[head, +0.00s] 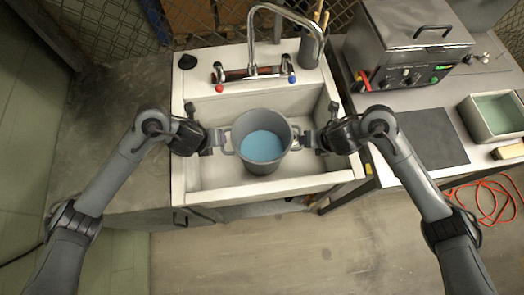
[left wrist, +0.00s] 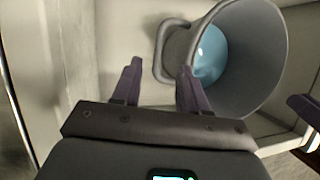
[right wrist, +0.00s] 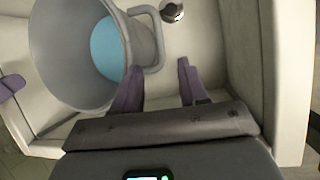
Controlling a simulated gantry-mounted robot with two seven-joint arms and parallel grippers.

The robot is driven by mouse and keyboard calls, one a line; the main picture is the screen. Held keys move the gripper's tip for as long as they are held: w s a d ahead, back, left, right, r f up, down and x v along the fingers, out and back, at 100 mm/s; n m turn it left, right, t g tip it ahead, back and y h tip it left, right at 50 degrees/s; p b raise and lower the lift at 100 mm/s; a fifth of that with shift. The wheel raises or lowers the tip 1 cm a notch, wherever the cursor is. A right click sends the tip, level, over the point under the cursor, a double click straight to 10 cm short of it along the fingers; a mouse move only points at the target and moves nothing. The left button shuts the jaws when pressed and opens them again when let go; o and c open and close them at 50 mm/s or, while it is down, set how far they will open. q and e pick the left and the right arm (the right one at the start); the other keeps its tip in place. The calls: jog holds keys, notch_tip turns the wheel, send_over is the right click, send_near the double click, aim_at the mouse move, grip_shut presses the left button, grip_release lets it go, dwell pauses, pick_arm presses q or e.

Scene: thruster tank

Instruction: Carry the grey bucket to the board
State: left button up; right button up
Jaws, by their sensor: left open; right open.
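The grey bucket (head: 263,162) stands upright in the white sink (head: 180,120), with blue liquid inside and a loop handle on each side. My left gripper (head: 222,141) is open at the bucket's left handle; in the left wrist view that handle (left wrist: 159,52) lies just beyond the parted fingers. My right gripper (head: 304,140) is open at the right handle; in the right wrist view that handle (right wrist: 157,45) lies just beyond its fingers. Neither gripper is closed on a handle. A dark flat square (head: 432,137), which looks like the board, lies on the right table.
The tap (head: 252,40) arches over the sink behind the bucket. A steel machine (head: 415,50) stands behind the dark square. A liquid-filled tray (head: 492,117) and a small block (head: 509,151) are right of it. The left counter (head: 115,120) is clear. An orange cable (head: 490,200) lies on the floor.

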pick_arm(q)
jog(key=x, duration=1)
jog(key=shift+f, duration=0.2)
pick_arm(e)
jog(key=x, duration=1)
jog(key=shift+f, duration=0.3)
pick_arm(q)
jog(key=shift+w, duration=0.1)
grip_shut()
pick_arm(e)
grip_shut()
pick_arm(q)
jog(key=shift+w+a+r, duration=0.1)
jog(key=shift+r, duration=0.05)
